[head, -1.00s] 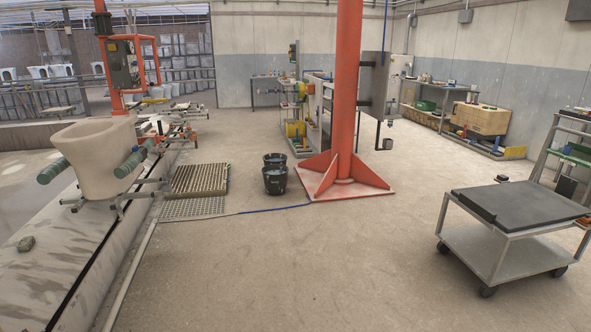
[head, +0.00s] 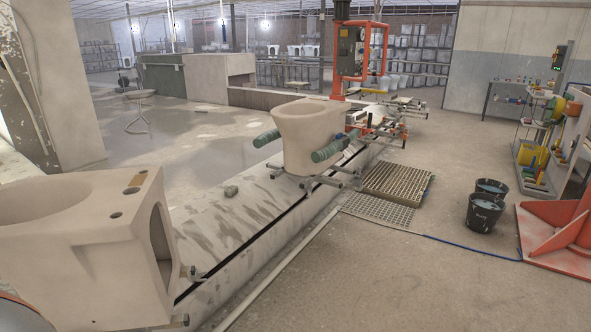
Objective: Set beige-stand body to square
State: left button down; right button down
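A large beige ceramic toilet body (head: 75,255) stands close at the lower left, cut off by the left edge, with a round basin and holes in its top. Parts of its metal support show at its lower right; most of the support is hidden. A second beige body (head: 297,133) sits upright farther off on a grey metal stand (head: 322,182) with green rollers (head: 327,150) beside it. I cannot tell which stand is the beige one, or whether either body is square to its stand. Neither of my grippers is in view.
A long pale ledge (head: 232,232) runs under the stands with a dark slot along it. A slatted grate (head: 397,184), two black buckets (head: 484,208) and a red column foot (head: 560,235) stand to the right. The floor at the lower right is clear.

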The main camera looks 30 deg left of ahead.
aim_at(97, 251)
jog(key=i+u, duration=0.2)
jog(key=u, duration=0.25)
jog(key=i+l+u, duration=0.2)
jog(key=u, duration=0.2)
jog(key=i+l+u, duration=0.15)
jog(key=u, duration=0.3)
jog(key=i+l+u, duration=0.25)
jog(key=u, duration=0.25)
jog(key=i+l+u, duration=0.15)
jog(key=l+u, duration=0.2)
jog(key=u, duration=0.15)
jog(key=i+l+u, duration=0.1)
jog(key=l+u, duration=0.7)
jog(key=u, duration=0.15)
